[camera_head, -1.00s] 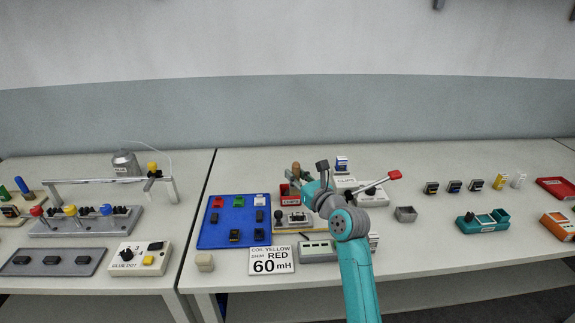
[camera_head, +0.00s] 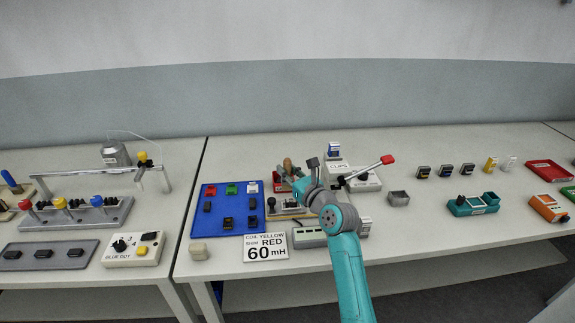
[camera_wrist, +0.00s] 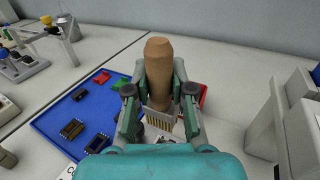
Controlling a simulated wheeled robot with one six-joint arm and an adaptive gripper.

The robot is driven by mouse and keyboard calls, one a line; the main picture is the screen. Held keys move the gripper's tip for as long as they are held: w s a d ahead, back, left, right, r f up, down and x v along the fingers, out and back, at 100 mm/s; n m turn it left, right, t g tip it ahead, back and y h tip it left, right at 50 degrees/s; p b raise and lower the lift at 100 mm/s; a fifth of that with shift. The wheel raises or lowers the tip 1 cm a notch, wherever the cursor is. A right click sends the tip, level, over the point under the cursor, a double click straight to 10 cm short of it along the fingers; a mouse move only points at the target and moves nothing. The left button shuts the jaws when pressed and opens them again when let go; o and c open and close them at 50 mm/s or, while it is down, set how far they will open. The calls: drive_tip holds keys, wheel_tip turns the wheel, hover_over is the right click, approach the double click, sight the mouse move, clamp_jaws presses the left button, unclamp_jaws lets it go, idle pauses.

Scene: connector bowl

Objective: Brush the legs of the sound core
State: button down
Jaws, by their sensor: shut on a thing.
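My gripper (camera_wrist: 159,88) is shut on the tan wooden handle of a brush (camera_wrist: 158,62). The brush stands about upright, with its pale bristles (camera_wrist: 160,121) pointing down. In the head view the brush handle (camera_head: 288,165) and my gripper (camera_head: 300,184) are close to the red box, behind the grey-beige fixture (camera_head: 288,208). Several dark cores lie on the blue mat (camera_head: 237,195), left of my gripper; two show metal legs or windings in the wrist view (camera_wrist: 72,129). I cannot tell which core is the sound one. Whether the bristles touch anything is unclear.
A red box (camera_wrist: 202,93) stands just right of the brush. A sign (camera_head: 265,247) reads coil yellow, shim red, 60 mH. A white box with a red-tipped lever (camera_head: 386,160) stands right of my gripper.

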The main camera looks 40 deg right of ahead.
sight(289, 187)
drive_tip(key=shift+f, duration=1.95)
drive_tip(key=shift+f, duration=0.7)
drive_tip(key=shift+s+d, duration=0.15)
drive_tip(key=shift+s+d, duration=0.55)
drive_tip(key=shift+d, duration=0.3)
drive_tip(key=shift+w+a, duration=0.1)
drive_tip(key=shift+a, duration=0.1)
drive_tip(key=shift+w+a, duration=0.55)
drive_tip(key=shift+a, duration=0.25)
drive_tip(key=shift+d, duration=0.1)
drive_tip(key=shift+s+d+r, duration=0.1)
drive_tip(key=shift+s+d, duration=0.55)
drive_tip(key=shift+d, duration=0.25)
drive_tip(key=shift+w+a, duration=0.1)
drive_tip(key=shift+a, duration=0.05)
